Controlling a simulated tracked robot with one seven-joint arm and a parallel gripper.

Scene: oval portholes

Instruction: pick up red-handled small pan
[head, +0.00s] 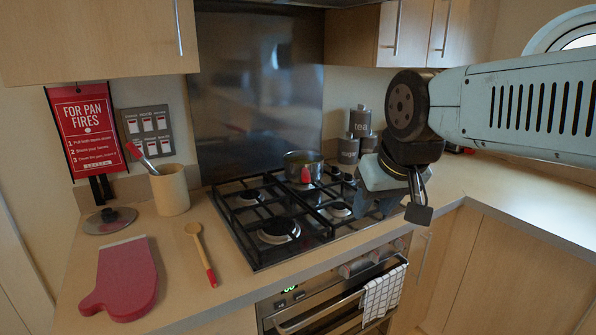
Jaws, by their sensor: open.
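The small pan (302,160) is dark metal with a red handle (306,175) that points toward me. It stands upright on the back part of the black gas hob (262,262). My gripper (402,208) is at the right of the hob, in front of and to the right of the pan. It points downward, is open and empty, and is apart from the pan. My arm comes in from the right. The gripper hides part of the hob's right side.
A wooden spoon (201,255), red oven mitt (122,280), glass lid (110,220) and utensil pot (170,190) are left of the hob. Canisters (348,149) stand behind my gripper. Cabinets (95,40) hang above. The right counter (500,200) has free room.

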